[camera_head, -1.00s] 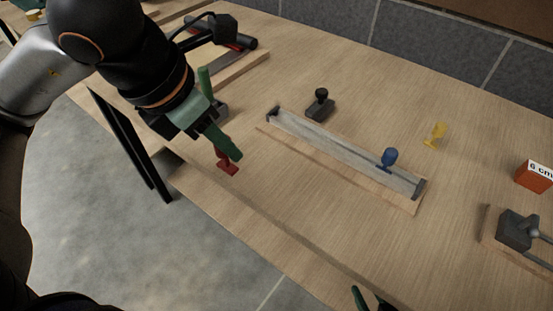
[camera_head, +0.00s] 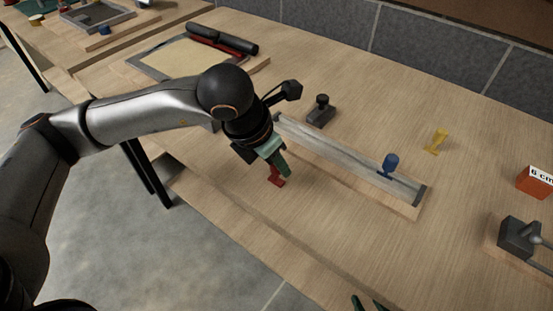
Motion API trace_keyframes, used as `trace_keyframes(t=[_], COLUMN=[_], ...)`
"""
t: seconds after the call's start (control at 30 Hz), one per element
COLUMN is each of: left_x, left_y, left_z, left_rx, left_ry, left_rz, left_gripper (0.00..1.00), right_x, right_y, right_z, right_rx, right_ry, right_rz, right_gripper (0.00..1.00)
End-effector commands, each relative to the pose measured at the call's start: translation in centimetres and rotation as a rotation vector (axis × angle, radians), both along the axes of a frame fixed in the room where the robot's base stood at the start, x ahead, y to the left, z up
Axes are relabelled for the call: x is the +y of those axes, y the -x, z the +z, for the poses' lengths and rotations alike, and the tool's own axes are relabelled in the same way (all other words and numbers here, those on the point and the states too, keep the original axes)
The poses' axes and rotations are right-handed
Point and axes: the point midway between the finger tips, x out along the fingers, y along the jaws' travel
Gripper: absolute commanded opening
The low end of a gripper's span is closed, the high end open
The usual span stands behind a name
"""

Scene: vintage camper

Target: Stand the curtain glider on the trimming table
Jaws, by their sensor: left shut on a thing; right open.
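A small red piece (camera_head: 276,182), which looks like a glider with a flat foot, is held in my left gripper (camera_head: 278,167). The green fingers are shut on its upper part and hide it. Its foot is at or just above the wooden table (camera_head: 232,205), left of the rail; I cannot tell if it touches. A blue glider-like piece (camera_head: 390,162) sits upright on the rail's right part. A similar yellow piece (camera_head: 436,141) stands on the table behind it. My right gripper (camera_head: 369,303) is open at the bottom edge, only its green fingertips showing.
A grey metal rail (camera_head: 345,156) on a wooden strip crosses the table. A dark stamp-like block (camera_head: 320,110) stands behind it. An orange block marked 6 cm (camera_head: 535,182) and a grey clamp-like fixture (camera_head: 518,237) are at right. The front middle is clear.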

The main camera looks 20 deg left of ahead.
Motion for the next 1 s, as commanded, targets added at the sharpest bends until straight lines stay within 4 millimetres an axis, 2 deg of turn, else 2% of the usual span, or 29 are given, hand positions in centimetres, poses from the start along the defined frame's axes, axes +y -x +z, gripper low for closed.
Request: trace_keyframes(t=[0.3,0.33,0.57,0.87,1.0], left_x=[0.0,0.0,0.0,0.0,0.2], left_y=[0.0,0.0,0.0,0.0,0.2], left_z=[-0.5,-0.3,-0.2,0.0,1.0], left_rx=[-0.001,-0.001,-0.001,0.000,-0.004], left_ry=[0.001,0.001,0.001,0.000,0.001], left_rz=[0.000,0.000,0.000,0.000,0.000], left_gripper=[0.00,0.33,0.59,0.61,0.61], right_x=[0.0,0.0,0.0,-0.1,-0.1], right_y=[-0.2,-0.2,-0.3,-0.3,-0.3], right_z=[-0.5,-0.3,-0.1,0.1,0.4], right_rx=[-0.007,-0.007,-0.008,-0.007,-0.008], right_ry=[-0.001,-0.001,0.000,0.001,0.000], right_rz=[-0.001,-0.001,0.000,-0.001,-0.002], right_gripper=[0.50,0.50,0.50,0.50,0.50])
